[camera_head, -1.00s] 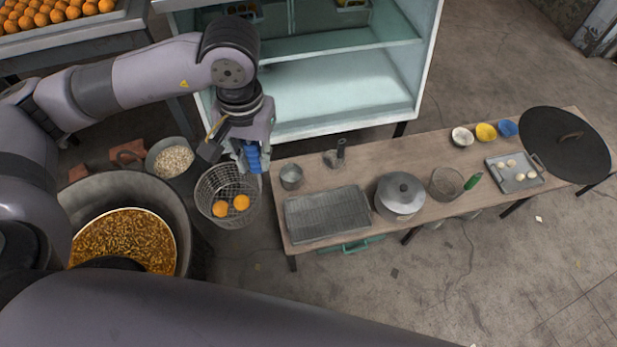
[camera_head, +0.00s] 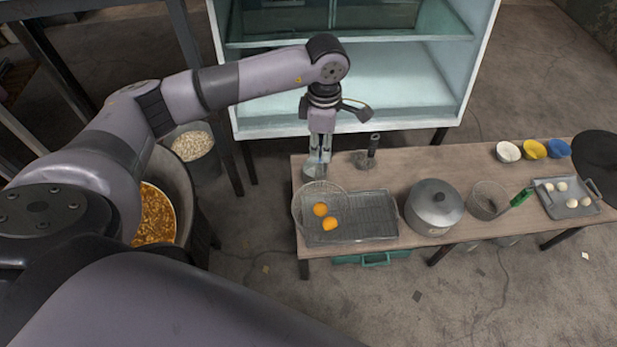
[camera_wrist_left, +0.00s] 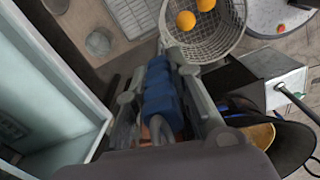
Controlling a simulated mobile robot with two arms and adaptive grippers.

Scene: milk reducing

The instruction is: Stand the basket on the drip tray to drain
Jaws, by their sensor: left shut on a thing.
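The wire basket (camera_head: 309,226), with two orange balls in it, overlaps the left end of the drip tray (camera_head: 372,217) in the head view. My left gripper (camera_head: 318,170) is above the basket's far side, pointing down, shut on its blue handle. The left wrist view shows the blue handle (camera_wrist_left: 163,95) between the fingers, the basket (camera_wrist_left: 216,45) beyond, and the tray (camera_wrist_left: 128,14) to its left. I cannot tell whether the basket's bottom touches the tray. My right gripper is not in view.
A lidded pot (camera_head: 434,205) is right of the tray, then a sieve (camera_head: 488,199) and a small tray (camera_head: 570,199) with pale balls. A glass-shelved cabinet (camera_head: 350,95) stands behind the table.

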